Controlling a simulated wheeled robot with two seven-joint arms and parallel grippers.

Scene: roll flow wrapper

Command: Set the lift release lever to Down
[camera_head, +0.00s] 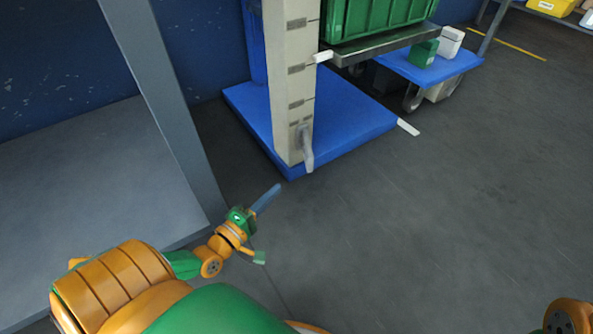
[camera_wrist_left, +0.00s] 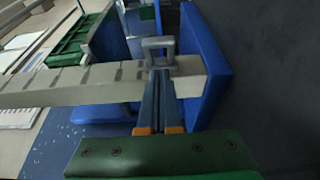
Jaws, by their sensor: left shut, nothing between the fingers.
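The lift's beige mast (camera_head: 290,90) stands on a blue base (camera_head: 345,130). A pale grey lever (camera_head: 307,150) sits low on the mast's near side; it looks like a squared handle (camera_wrist_left: 158,46) in the left wrist view. I cannot tell its setting. My left gripper (camera_head: 268,198) is shut and empty, in front of and below the lever in the head view. In the left wrist view its blue-grey fingers (camera_wrist_left: 160,80) point at the mast, with the tips close to the handle. Whether they touch it is unclear there. My right gripper is out of view.
A green crate (camera_head: 375,15) rests on the lift's grey platform (camera_head: 385,45). A blue cart (camera_head: 430,68) with small boxes stands behind. A grey post (camera_head: 160,100) and grey surface (camera_head: 80,180) are at the left. The dark floor (camera_head: 430,220) at right is clear.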

